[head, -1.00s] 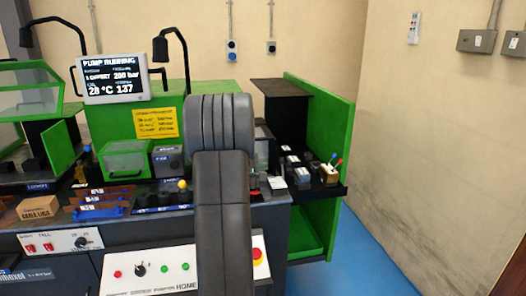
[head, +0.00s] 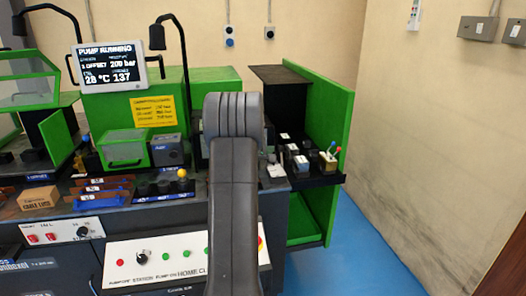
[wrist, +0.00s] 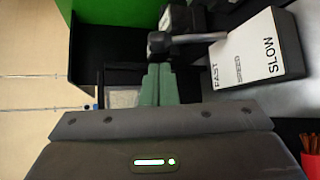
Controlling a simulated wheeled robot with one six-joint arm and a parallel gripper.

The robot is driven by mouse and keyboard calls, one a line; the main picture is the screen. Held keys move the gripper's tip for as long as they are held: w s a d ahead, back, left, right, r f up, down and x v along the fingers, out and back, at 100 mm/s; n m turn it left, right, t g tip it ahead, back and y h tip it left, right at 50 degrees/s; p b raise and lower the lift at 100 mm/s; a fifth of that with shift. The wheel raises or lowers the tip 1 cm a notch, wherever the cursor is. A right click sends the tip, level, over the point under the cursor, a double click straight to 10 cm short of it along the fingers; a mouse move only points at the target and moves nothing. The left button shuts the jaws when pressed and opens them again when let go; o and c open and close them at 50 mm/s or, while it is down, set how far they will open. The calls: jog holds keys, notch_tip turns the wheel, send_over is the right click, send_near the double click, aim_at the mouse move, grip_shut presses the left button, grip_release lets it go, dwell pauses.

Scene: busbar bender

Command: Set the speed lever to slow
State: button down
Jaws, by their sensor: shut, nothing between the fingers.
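The speed lever (wrist: 195,39) shows in the wrist view as a grey bar with a dark knob (wrist: 158,42) at its left end. It lies beside a white plate (wrist: 250,50) marked FAST, SPEED and SLOW. The knob is toward the FAST side of the plate, with SLOW farther right. My gripper (wrist: 158,70) has its greenish fingers together, with nothing between them. The fingertips are just below the knob in the picture; I cannot tell if they touch.
A dark shelf (head: 312,180) with small blocks and a cup of coloured-tipped tools stands right of my arm. A control panel (head: 150,262) with buttons is at the front. The screen (head: 108,66) reads PUMP RUNNING. Blue floor (head: 360,265) is clear at right.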

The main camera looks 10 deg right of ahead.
jog(key=shift+x, duration=1.35)
jog(key=shift+s+a+f+b, duration=0.1)
jog(key=shift+s+f+b, duration=0.05)
jog(key=shift+b, duration=0.85)
jog(key=shift+s+b, duration=0.1)
jog(key=shift+b, duration=0.3)
